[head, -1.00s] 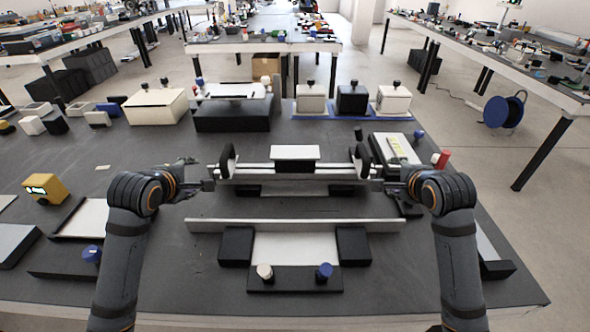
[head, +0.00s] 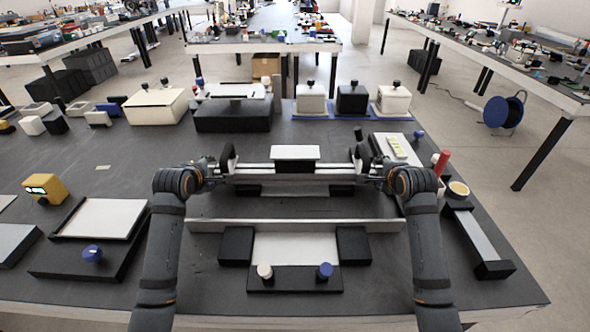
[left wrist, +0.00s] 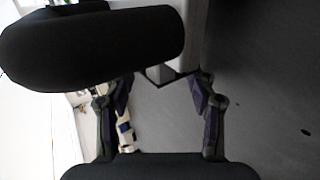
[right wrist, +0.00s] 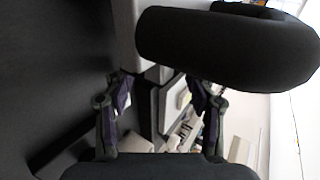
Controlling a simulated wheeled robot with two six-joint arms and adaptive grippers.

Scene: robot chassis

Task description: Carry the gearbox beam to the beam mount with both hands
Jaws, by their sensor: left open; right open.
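The gearbox beam (head: 255,169) is a long pale bar with a white block on top and an upright black rounded piece near each end. It lies level on low black supports mid-table. What seems to be the beam mount, with two black blocks (head: 236,246) and a pale plate, stands nearer me behind a long grey rail. My left gripper (head: 214,175) is open at the beam's left end; the left wrist view shows the grey end (left wrist: 178,70) by the spread fingertips. My right gripper (head: 382,175) is open at the right end, which shows in the right wrist view (right wrist: 126,40).
A black panel with a cream knob and a blue knob (head: 325,270) sits at the front. A tray with a blue knob (head: 92,254) and a yellow device (head: 45,188) are left. A red cylinder (head: 443,162) and a cup (head: 458,189) are right. Boxes (head: 155,106) line the back.

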